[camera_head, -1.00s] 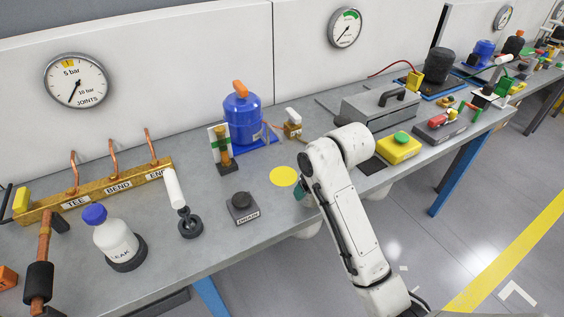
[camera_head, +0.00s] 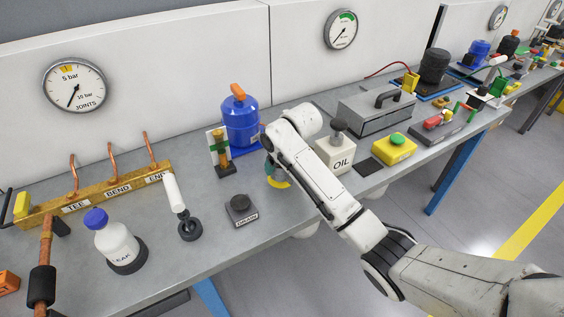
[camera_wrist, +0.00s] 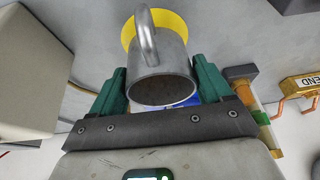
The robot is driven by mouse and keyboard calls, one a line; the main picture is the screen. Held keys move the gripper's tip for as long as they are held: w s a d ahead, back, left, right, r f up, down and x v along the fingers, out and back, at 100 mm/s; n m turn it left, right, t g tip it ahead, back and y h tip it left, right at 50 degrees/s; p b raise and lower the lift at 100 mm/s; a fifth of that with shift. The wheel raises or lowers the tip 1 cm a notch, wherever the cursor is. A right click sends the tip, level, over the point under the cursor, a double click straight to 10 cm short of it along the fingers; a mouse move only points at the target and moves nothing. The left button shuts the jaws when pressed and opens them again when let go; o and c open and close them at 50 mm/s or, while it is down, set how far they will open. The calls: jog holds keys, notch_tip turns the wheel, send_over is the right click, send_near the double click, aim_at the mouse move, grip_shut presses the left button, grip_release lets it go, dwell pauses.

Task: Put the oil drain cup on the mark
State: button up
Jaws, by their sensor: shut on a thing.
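The oil drain cup (camera_wrist: 160,80) is a grey metal cup with a loop handle, seen close up in the wrist view. My gripper (camera_wrist: 159,66) is shut on it, with a green finger on each side. The yellow round mark (camera_wrist: 178,22) shows behind the cup in the wrist view, partly covered by it. In the head view, my gripper's fingertip (camera_head: 269,168) is at the mark (camera_head: 281,184), whose front edge shows. My arm hides the cup there. I cannot tell whether the cup touches the bench.
A blue cylinder (camera_head: 241,122) and a brass sight gauge (camera_head: 222,158) stand close behind and left of the mark. A white OIL can (camera_head: 334,157) is to the right. A grey DRAIN block (camera_head: 241,208) sits left and in front on the bench (camera_head: 203,268).

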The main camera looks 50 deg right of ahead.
jog(key=shift+f, duration=0.45)
